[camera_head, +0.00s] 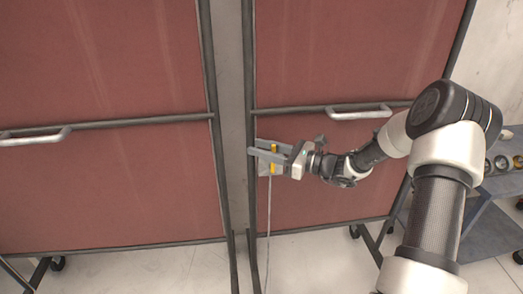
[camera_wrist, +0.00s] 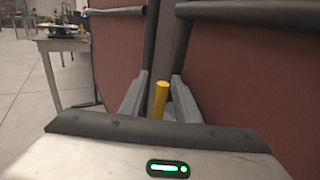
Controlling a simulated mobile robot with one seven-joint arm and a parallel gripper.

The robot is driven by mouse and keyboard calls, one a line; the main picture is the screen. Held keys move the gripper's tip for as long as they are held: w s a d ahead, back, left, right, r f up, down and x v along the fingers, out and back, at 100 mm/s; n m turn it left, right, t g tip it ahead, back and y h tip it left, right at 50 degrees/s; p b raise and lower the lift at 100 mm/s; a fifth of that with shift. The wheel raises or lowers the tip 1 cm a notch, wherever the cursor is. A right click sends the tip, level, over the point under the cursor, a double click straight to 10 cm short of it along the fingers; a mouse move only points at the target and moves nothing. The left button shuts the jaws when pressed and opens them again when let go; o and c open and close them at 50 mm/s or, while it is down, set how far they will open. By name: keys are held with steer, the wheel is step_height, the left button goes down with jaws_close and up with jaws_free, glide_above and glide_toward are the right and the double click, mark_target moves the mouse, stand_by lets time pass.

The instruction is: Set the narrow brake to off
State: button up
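My gripper (camera_head: 252,147) is at the left edge of the right red panel, its two fingers pointing left. A yellow upright rod (camera_head: 274,148) shows at the fingers. In the wrist view the yellow rod (camera_wrist: 160,100) stands between the two spread fingers of my gripper (camera_wrist: 160,84), with a narrow gap on either side. The fingers look open; any contact at the rod's hidden base cannot be told. A pale part with a thin cable hanging down shows behind the fingers in the head view. Nothing is readable as a brake label or setting.
A left red panel (camera_head: 100,75) and a right red panel (camera_head: 330,60) stand on dark frames with castors, with a grey post (camera_head: 230,90) between them. Each has a pale handle. A grey cart (camera_head: 490,215) stands at right. The wrist view shows a table (camera_wrist: 62,45) at left.

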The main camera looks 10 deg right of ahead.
jaws_close()
stand_by(0.4)
